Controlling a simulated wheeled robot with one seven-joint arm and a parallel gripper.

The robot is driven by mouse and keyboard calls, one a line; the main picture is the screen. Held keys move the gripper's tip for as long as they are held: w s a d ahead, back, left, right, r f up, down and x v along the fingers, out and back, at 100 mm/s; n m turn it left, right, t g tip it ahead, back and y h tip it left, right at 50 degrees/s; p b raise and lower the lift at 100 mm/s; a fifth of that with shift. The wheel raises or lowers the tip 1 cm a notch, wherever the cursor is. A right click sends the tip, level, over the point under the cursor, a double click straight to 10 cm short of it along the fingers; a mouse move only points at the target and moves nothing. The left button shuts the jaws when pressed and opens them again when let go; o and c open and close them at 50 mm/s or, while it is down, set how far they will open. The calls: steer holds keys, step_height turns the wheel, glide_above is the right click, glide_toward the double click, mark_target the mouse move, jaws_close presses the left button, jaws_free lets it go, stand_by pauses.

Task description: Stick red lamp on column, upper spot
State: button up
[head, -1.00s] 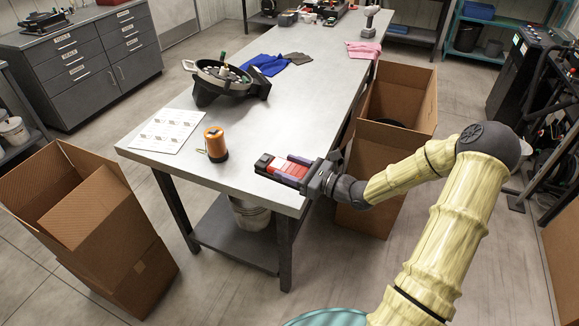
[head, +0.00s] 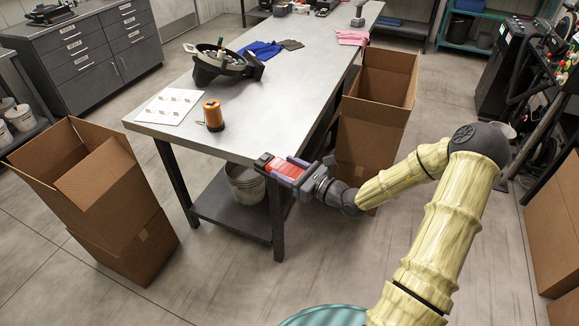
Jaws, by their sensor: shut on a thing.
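A red lamp (head: 284,168), a small red block, is held in my gripper (head: 280,171). The gripper's dark and purple-grey fingers are closed around it and hide part of it. The gripper is at the near right corner of the workbench (head: 225,135), just in front of its edge in the picture, and seems clear of the top. I cannot make out the column or its upper spot in this view.
On the workbench are an orange-and-black cylinder (head: 213,115), a printed sheet (head: 168,106), a round black device (head: 222,64) and cloths. Open cardboard boxes stand left (head: 110,215) and right (head: 372,125) of it. A black machine (head: 520,75) stands at right. The floor in front is clear.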

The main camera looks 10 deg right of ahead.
steer(key=shift+s+d+f+m+t+h, duration=0.1)
steer(key=shift+s+f+m+t+h, duration=0.05)
steer(key=shift+f+m+t+h, duration=0.45)
steer(key=shift+s+f+m+t+h, duration=0.15)
steer(key=shift+f+m+t+h, duration=0.2)
steer(key=shift+f+h, duration=0.4)
steer(key=s+f+m+t+h+p, duration=0.1)
steer(key=s+f+m+t+h, duration=0.1)
steer(key=f+m+h, duration=0.4)
step_height(320, 180, down, 7)
steer(key=s+h, duration=0.1)
steer(key=h, duration=0.2)
steer(key=shift+s+d+r, duration=0.15)
steer(key=shift+s+d, duration=0.05)
steer(key=shift+d, duration=0.1)
steer(key=shift+t, duration=0.25)
